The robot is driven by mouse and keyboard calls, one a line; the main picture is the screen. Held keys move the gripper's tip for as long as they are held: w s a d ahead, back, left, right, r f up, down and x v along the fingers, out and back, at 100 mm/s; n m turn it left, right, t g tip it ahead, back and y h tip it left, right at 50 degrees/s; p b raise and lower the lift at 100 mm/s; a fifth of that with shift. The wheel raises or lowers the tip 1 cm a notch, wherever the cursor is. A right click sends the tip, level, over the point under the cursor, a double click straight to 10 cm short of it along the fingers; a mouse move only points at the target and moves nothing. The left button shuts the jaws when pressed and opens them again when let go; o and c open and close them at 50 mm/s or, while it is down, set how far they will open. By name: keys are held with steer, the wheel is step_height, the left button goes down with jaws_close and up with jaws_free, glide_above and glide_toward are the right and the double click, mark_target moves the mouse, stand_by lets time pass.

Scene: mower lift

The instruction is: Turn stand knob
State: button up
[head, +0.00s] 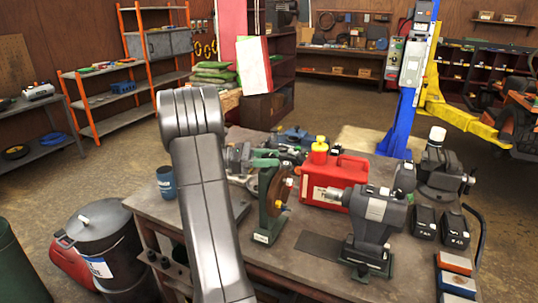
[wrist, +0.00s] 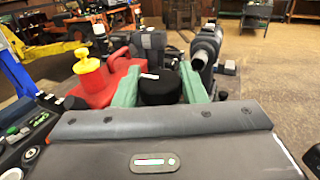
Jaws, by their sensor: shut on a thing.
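The knob (wrist: 160,90) is round and black, and in the wrist view it sits between the two green fingers of my gripper (wrist: 158,82). The fingers are closed on its left and right sides. In the head view my gripper (head: 267,157) shows as small green fingers at the top of a green stand (head: 265,236) with a brown disc (head: 271,188). The knob is hard to make out there, and my grey arm covers part of the area to the left. I cannot tell how far the knob is turned.
A black machine with a silver nose (head: 370,225) stands to the right on the workbench (head: 300,262). A blue cup (head: 166,182) is at the bench's left edge.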

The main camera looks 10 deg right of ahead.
steer(key=shift+m+g, duration=0.3)
steer(key=o, duration=1)
steer(key=shift+c, duration=0.2)
steer(key=shift+a, duration=0.1)
steer(key=w+a+p, duration=0.2)
steer(key=a, duration=0.9)
steer(key=shift+w+a+p, duration=0.2)
steer(key=shift+a+p, duration=0.05)
steer(key=shift+p, duration=0.15)
